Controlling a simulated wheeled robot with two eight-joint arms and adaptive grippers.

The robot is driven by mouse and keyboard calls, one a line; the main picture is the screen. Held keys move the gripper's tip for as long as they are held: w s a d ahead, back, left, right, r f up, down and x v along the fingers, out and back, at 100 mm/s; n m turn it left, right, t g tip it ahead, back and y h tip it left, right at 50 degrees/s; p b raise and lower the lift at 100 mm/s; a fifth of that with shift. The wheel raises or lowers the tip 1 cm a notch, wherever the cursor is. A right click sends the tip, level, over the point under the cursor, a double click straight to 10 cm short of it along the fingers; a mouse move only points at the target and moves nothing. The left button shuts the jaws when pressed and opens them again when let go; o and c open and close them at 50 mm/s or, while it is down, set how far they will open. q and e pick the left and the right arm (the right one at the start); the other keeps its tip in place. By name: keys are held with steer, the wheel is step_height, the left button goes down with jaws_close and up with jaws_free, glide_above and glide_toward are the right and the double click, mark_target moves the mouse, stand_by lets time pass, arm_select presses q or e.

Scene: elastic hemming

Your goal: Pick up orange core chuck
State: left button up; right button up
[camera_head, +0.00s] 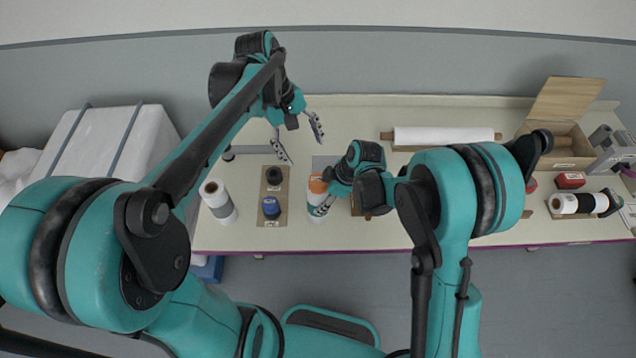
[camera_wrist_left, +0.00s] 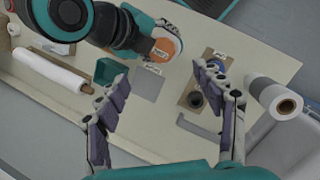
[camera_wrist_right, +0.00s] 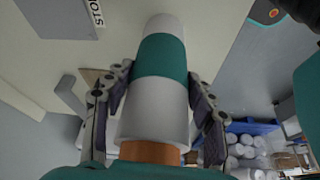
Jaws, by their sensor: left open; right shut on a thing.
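An orange round piece, which looks like the orange core chuck (camera_head: 317,184), shows at the end of a white roll with a teal band (camera_wrist_right: 162,58). In the right wrist view the orange piece (camera_wrist_right: 150,152) is at the roll's near end. It also shows in the left wrist view (camera_wrist_left: 165,48). My right gripper (camera_head: 322,207) is shut on the roll, one finger on each side; whether the orange piece is fixed in the roll I cannot tell. My left gripper (camera_head: 301,141) is open and empty, above the back of the table, left of and apart from the roll.
A brown board (camera_head: 272,190) holds a blue piece (camera_head: 271,208) and a dark piece (camera_head: 273,174). A long white roll (camera_head: 443,136) lies behind my right arm. An open wooden box (camera_head: 562,142) stands at right.

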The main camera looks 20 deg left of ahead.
arm_select(q)
steer(key=f+n, duration=0.1)
steer(key=n, duration=0.4)
steer(key=n+h, duration=0.1)
steer(key=n, duration=0.3)
glide_above(315, 179)
steer(key=a, duration=0.2)
step_height(315, 179, down, 7)
steer(key=shift+s+d+f, duration=0.1)
steer(key=shift+s+d, duration=0.05)
steer(key=shift+x, duration=2.65)
steer(key=c, duration=1.3)
